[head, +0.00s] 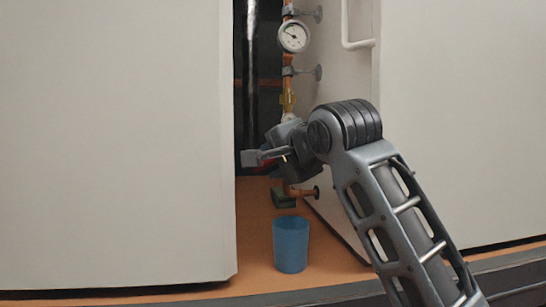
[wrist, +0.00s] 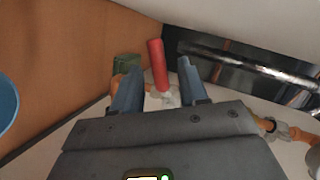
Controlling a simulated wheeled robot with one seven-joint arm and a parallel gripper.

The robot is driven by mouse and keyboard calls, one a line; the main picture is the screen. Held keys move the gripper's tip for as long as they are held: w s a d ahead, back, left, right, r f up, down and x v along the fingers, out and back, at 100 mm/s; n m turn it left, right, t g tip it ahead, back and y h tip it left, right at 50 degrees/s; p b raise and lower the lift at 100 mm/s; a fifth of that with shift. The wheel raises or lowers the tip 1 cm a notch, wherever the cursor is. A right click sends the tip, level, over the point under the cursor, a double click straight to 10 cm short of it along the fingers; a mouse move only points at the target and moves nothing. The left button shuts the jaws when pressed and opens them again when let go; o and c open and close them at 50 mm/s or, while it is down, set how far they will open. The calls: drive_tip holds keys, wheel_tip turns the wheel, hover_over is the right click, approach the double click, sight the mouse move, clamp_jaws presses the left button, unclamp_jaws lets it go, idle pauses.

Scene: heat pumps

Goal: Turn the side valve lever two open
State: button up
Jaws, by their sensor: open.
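The red valve lever (wrist: 157,62) shows in the wrist view as a straight red bar on a pale metal valve fitting (wrist: 162,99). It stands between the two fingers of my gripper (wrist: 158,72), with a gap on either side, closer to the left finger. My gripper is open. In the head view my gripper (head: 266,157) is in front of the pipe inside the cabinet gap, and it hides most of the lever; only a bit of red shows beside the fingers. Whether a finger touches the lever I cannot tell.
A blue cup (head: 291,245) stands on the orange floor below my gripper. A copper pipe (head: 287,78) with a round gauge (head: 293,37) runs above. A green block (head: 284,198) is at the pipe's foot. White panels flank the narrow gap on both sides.

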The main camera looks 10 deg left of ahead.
drive_tip(key=shift+w+a+f, duration=0.1)
drive_tip(key=shift+w, duration=0.1)
clamp_jaws()
idle(0.3)
idle(0.3)
